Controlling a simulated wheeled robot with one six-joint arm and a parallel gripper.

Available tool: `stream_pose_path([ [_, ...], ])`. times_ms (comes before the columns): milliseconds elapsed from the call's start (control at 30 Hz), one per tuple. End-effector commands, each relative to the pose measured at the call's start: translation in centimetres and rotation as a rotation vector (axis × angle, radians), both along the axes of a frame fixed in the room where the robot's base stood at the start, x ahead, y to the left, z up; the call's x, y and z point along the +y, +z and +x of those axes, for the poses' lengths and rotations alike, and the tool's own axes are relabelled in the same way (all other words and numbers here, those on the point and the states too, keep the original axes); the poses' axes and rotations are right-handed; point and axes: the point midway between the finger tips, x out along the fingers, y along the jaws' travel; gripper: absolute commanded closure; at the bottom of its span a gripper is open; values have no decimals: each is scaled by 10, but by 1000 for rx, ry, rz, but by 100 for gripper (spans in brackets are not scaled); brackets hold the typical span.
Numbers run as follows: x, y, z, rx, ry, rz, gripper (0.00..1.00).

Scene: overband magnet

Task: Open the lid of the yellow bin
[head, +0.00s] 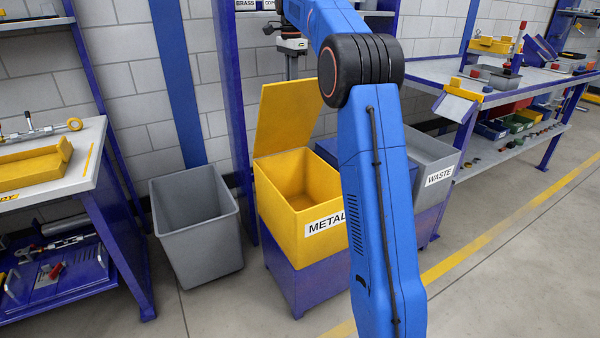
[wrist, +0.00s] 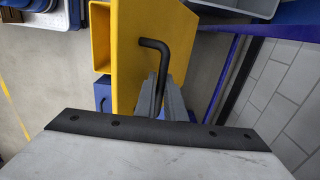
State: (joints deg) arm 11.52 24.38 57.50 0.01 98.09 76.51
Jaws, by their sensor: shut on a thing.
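The yellow bin (head: 275,208) with a METAL label stands on a blue base in the head view. Its yellow lid (head: 287,112) is raised steeply at the back, and the bin's inside shows open. In the wrist view the yellow lid (wrist: 150,22) fills the upper middle, with the bin (wrist: 101,32) beside it on the left. My gripper (wrist: 162,92) is shut on a black bent handle (wrist: 156,46) in front of the lid. In the head view my blue arm covers the bin's right side, and I cannot make out my gripper there.
A grey open bin (head: 195,235) stands left of the yellow one. A grey WASTE bin (head: 432,155) stands to the right, partly behind my arm. Workbenches flank both sides, with a blue post (head: 228,90) close behind. Floor in front is clear.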

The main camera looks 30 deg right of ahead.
Motion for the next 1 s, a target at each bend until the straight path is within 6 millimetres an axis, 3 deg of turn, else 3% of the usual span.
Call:
stream_pose_path([
  [533, 1, 9, 29, 1, -1, 0, 100],
  [900, 1, 11, 32, 0, -1, 0, 100],
  [933, 1, 11, 32, 0, -1, 0, 86],
  [1000, 1, 11, 32, 0, -1, 0, 69],
])
